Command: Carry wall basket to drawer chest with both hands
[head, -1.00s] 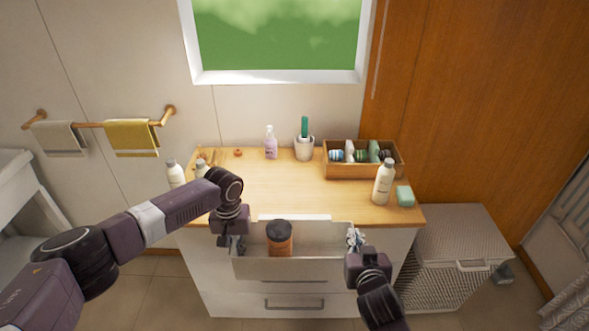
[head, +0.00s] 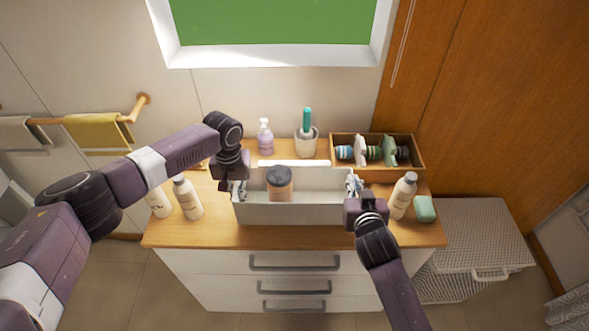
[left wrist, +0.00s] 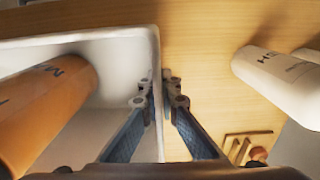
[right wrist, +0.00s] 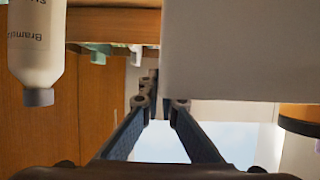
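The white wall basket (head: 300,214) is over the front middle of the drawer chest's wooden top (head: 185,234), roughly level. An orange jar with a dark lid (head: 280,188) stands inside it. My left gripper (head: 240,189) is shut on the basket's left end wall; in the left wrist view its fingers (left wrist: 168,88) sit on both sides of the white wall (left wrist: 146,70). My right gripper (head: 354,186) is shut on the right end wall, which shows in the right wrist view (right wrist: 225,55). I cannot tell whether the basket's underside touches the top.
Two white bottles (head: 187,198) stand left of the basket. A white bottle (head: 402,196) and a green block (head: 425,209) are close on the right. Behind are a purple pump bottle (head: 265,138), a cup (head: 306,143) and a wooden box (head: 420,160). A wicker hamper (head: 475,240) stands right.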

